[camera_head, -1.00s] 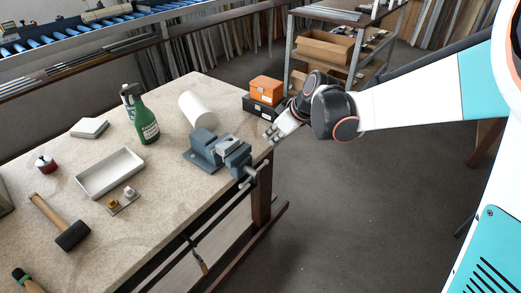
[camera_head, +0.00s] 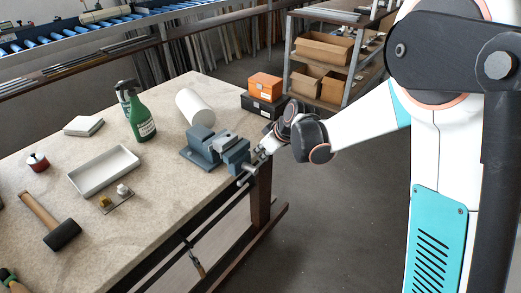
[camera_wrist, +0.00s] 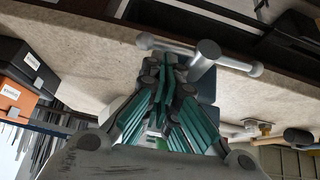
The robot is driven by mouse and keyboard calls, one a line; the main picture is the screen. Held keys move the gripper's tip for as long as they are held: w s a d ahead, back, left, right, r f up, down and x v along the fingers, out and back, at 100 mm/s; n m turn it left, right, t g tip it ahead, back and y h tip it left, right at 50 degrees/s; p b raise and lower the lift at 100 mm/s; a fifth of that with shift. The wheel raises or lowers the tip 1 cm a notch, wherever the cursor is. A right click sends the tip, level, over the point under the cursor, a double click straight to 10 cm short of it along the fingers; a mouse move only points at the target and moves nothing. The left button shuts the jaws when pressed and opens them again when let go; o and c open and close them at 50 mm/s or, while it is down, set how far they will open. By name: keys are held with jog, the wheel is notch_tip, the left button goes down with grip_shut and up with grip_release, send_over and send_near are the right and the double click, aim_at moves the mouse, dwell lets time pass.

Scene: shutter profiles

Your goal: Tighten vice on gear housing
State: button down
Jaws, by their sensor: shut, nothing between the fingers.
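The blue-grey vice (camera_head: 203,149) is mounted at the right edge of the workbench. Its handle bar (camera_head: 247,177) sticks out past the edge. In the wrist view, the bar (camera_wrist: 232,63) crosses in front of the fingertips, with the round screw end (camera_wrist: 208,49) just right of them. My gripper (camera_head: 259,154) is close to the vice's outer end. Its teal fingers (camera_wrist: 165,68) are shut with nothing between them. They are near the bar; I cannot tell if they touch it. I cannot clearly make out a gear housing between the jaws.
Orange (camera_head: 265,86) and black (camera_head: 263,105) boxes stand behind the vice. A white cylinder (camera_head: 195,107), green spray bottle (camera_head: 142,122), white tray (camera_head: 103,171) and mallet (camera_head: 52,224) are on the bench (camera_head: 150,225). The floor (camera_head: 335,215) right of the bench is clear.

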jog(key=shift+w+d+f+m+g+y, duration=0.3)
jog(key=shift+f+g+y, duration=0.1)
jog(key=shift+g, duration=0.2)
dwell(0.6)
jog(key=shift+w+d+f+m+g+y+b, duration=0.15)
jog(key=shift+w+f+m+g+y+b, duration=0.1)
jog(key=shift+f+g+y+b, duration=0.35)
jog(key=shift+w+d+f+m+g+y+b, duration=0.15)
jog(key=shift+f+m+g+y+b, duration=0.15)
jog(key=shift+g+y, duration=0.35)
jog(key=shift+f, duration=0.3)
